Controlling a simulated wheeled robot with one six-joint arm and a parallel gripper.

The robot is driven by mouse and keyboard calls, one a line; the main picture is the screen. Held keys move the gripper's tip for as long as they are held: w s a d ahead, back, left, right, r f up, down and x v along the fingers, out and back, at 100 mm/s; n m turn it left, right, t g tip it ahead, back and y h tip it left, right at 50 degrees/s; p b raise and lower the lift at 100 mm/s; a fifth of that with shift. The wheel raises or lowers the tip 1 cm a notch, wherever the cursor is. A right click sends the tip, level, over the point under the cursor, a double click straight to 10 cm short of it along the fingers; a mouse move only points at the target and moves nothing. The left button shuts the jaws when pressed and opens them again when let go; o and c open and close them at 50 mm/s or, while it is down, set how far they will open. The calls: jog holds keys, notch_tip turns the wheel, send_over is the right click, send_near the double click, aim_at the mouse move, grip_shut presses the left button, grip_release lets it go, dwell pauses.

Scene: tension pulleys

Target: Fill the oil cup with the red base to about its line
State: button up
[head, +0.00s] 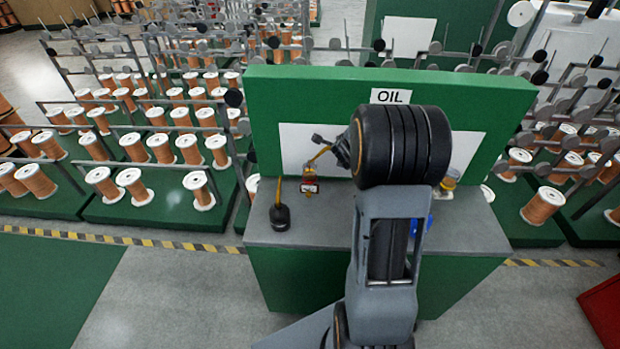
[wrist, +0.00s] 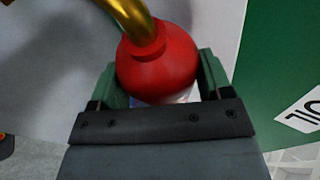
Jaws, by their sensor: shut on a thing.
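My gripper (wrist: 160,78) is shut on a red oil can (wrist: 160,66) with a curved brass spout (wrist: 130,16). In the head view my wrist hides the can's body. The thin brass spout (head: 318,157) shows, slanting down to the left. Its lower end is over or close to a small oil cup with a red base (head: 309,187), standing on the grey counter. I cannot tell whether spout and cup touch. The cup's line and oil level are too small to read, and no oil stream is visible. In the wrist view the spout's tip is out of frame.
A black can with a thin spout (head: 280,216) stands left of the cup on the counter (head: 330,232). A yellow-topped vessel (head: 447,184) stands at the right. A blue item (head: 421,223) is partly behind my arm. A green back panel with an OIL sign (head: 390,96) rises behind.

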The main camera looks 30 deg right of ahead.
jog(key=shift+w+a+r+p, duration=0.15)
jog(key=shift+r+p, duration=0.3)
jog(key=shift+p, duration=0.35)
jog(key=shift+f, duration=0.15)
dwell(2.1)
jog(key=f+b, duration=0.1)
jog(key=b, duration=0.1)
jog(key=shift+d+f+b, duration=0.1)
jog(key=shift+d+b, duration=0.1)
jog(key=shift+b, duration=0.1)
jog(key=b, duration=0.2)
jog(key=f+y+b, duration=0.1)
jog(key=shift+s+d+f+m+b, duration=0.2)
jog(key=shift+f+m+b, duration=0.1)
jog(key=shift+m+b, duration=0.1)
jog(key=shift+f+y+b, duration=0.1)
jog(key=shift+y+b, duration=0.2)
jog(key=shift+b, duration=0.1)
